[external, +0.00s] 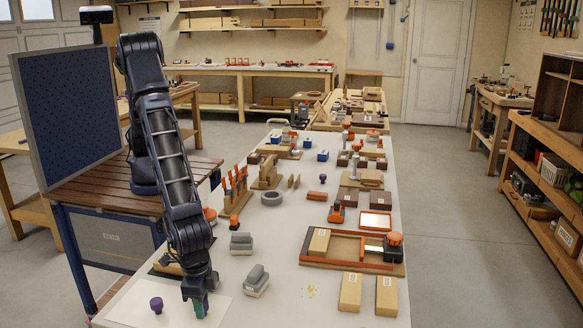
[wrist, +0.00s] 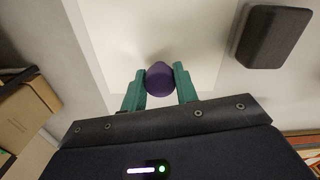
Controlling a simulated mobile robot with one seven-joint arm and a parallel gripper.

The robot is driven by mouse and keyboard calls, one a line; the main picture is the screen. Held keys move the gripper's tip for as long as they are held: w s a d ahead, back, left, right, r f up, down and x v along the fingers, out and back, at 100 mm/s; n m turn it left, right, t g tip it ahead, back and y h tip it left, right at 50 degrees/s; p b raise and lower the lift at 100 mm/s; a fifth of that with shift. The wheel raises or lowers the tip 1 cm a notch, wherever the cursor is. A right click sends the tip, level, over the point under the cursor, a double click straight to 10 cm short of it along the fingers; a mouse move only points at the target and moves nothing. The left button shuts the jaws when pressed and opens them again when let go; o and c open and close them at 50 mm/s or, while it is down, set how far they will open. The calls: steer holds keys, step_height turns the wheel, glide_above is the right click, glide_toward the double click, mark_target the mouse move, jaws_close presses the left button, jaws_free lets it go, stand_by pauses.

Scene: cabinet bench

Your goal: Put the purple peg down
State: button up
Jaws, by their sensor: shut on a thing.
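My gripper (external: 199,307) is low over the white sheet (external: 135,302) at the front left of the bench. In the wrist view its teal fingers (wrist: 159,88) are closed on the sides of a purple peg (wrist: 159,78), seen from above with its round top showing. I cannot tell whether the peg's lower end touches the sheet. In the external view the fingers mostly hide the held peg. Another purple peg (external: 156,304) stands on the sheet just left of my gripper, apart from it.
Grey stacked blocks (external: 257,280) stand close to the right of my gripper; a grey block (wrist: 272,36) shows in the wrist view. Two tan blocks (external: 350,292) stand farther right. A small purple piece (external: 322,179) stands farther back. Bare sheet surrounds the held peg.

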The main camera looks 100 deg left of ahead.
steer(key=shift+f, duration=0.3)
steer(key=shift+f, duration=0.1)
steer(key=o, duration=0.9)
steer(key=shift+o, duration=0.2)
step_height(320, 180, up, 12)
steer(key=shift+r, duration=0.2)
